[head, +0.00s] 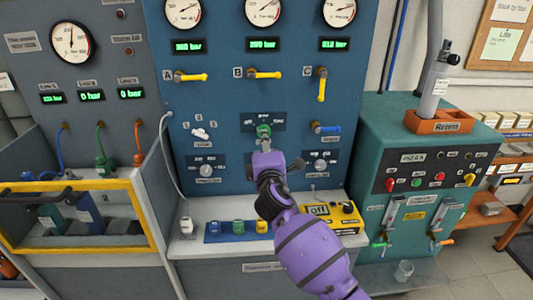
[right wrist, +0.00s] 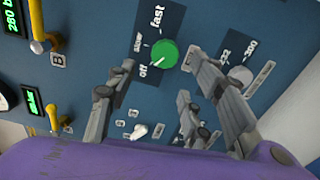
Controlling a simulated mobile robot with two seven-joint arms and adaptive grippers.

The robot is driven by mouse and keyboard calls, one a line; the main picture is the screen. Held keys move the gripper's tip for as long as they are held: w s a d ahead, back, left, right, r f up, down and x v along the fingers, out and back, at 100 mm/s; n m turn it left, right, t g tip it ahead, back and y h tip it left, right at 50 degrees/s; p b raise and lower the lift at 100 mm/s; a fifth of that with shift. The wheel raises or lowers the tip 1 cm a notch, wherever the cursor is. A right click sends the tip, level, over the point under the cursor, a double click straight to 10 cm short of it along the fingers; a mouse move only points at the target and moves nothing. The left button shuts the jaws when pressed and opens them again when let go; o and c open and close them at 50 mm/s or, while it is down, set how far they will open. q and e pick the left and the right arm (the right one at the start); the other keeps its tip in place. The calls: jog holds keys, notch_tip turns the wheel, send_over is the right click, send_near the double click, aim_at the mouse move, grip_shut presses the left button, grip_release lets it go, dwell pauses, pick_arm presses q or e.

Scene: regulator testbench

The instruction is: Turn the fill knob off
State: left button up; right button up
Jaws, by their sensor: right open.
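The green fill knob (head: 264,131) is on a dark plate in the middle of the blue panel. In the right wrist view the round green knob (right wrist: 165,55) has the labels "off", "slow" and "fast" along one side. I cannot tell clearly which label it points to. My right gripper (head: 264,146), on the purple arm, is just in front of and below the knob. In the right wrist view the gripper (right wrist: 160,63) is open, with a finger on either side of the knob. I see no contact. My left gripper is not in view.
Yellow lever valves A (head: 190,77), B (head: 264,75) and C (head: 321,85) sit above. A white valve (head: 200,133) and blue valve (head: 326,128) flank the knob. Grey dials (head: 206,170) are lower. The shelf holds a yellow box (head: 345,215). A green cabinet (head: 385,125) stands right.

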jog(key=shift+s, duration=2.4)
jog(key=s+d+f+m+g+y, duration=0.1)
jog(key=s+d+f+m+g, duration=0.15)
jog(key=s+f+m, duration=0.65)
jog(key=s+d+f+m+g+y, duration=0.15)
jog(key=s+d+f+m, duration=0.3)
jog(key=s+f, duration=0.8)
jog(key=s+d+f+m+g, duration=0.1)
jog(key=s+d+f, duration=0.1)
jog(key=s+f, duration=0.4)
jog(key=s+d+f+m+g+h, duration=0.1)
jog(key=s+d+f+m+g, duration=0.1)
jog(key=s+f, duration=0.4)
jog(key=s+d+f+m+g+h, duration=0.1)
jog(key=s+d+f, duration=0.3)
jog(key=s, duration=1)
jog(key=shift+s+f+m+g, duration=0.25)
jog(key=shift+f+m+g, duration=0.45)
jog(key=shift+f, duration=0.2)
